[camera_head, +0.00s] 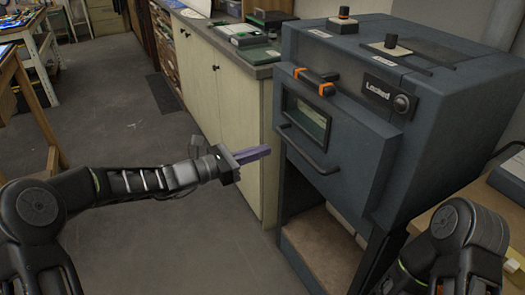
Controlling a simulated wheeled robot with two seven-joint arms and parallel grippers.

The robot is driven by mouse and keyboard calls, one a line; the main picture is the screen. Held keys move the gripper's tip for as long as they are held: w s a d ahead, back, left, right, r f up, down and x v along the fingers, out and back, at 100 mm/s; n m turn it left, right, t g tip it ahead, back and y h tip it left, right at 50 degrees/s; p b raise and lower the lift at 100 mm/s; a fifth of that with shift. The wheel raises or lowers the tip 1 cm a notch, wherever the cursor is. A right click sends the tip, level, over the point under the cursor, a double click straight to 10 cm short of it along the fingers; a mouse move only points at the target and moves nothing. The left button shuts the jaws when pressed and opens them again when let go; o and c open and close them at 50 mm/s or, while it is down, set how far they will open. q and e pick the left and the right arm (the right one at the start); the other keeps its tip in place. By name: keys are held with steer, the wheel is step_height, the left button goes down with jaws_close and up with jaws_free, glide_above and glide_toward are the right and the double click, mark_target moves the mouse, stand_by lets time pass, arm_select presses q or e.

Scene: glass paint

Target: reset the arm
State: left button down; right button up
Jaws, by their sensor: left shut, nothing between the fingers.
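My left arm comes in from the left, and its gripper (252,155) is held out in front of the cabinets. Its purple-grey fingers are together with nothing between them, pointing right toward the kiln-like machine. The gripper is apart from the machine. My right arm shows only as a dark joint at the lower right; its gripper is out of the picture.
A dark blue-grey kiln-like machine (345,170) with a shut windowed door and handle (308,155) stands at the right. Cream cabinets (228,90) with a cluttered counter run behind. A wooden workbench (35,110) stands at the left. The grey floor (110,100) between is clear.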

arm_select(q)
steer(key=s+a+f+m+g+y, duration=0.1)
steer(key=s+f+m+g+y, duration=0.2)
steer(key=f, duration=0.6)
steer(key=s+a+f+m+g+y+p, duration=0.1)
steer(key=s+f+m+y, duration=0.25)
steer(key=s+f, duration=0.4)
steer(key=s+a+f+m+g+y, duration=0.15)
steer(key=f+m, duration=0.25)
steer(key=f, duration=0.7)
steer(key=s+f+m+g+y+p, duration=0.1)
steer(key=s+m, duration=0.3)
steer(key=s, duration=0.4)
steer(key=s+d+f+m+g+y+p, duration=0.1)
steer(key=s+f+m, duration=0.3)
steer(key=s, duration=0.5)
steer(key=s+d+f+m+g+y+p, duration=0.1)
steer(key=s+f+m+p, duration=0.1)
steer(key=s, duration=0.7)
steer(key=shift+f+m+p, duration=0.3)
steer(key=shift+f+m, duration=0.4)
steer(key=shift+m, duration=0.35)
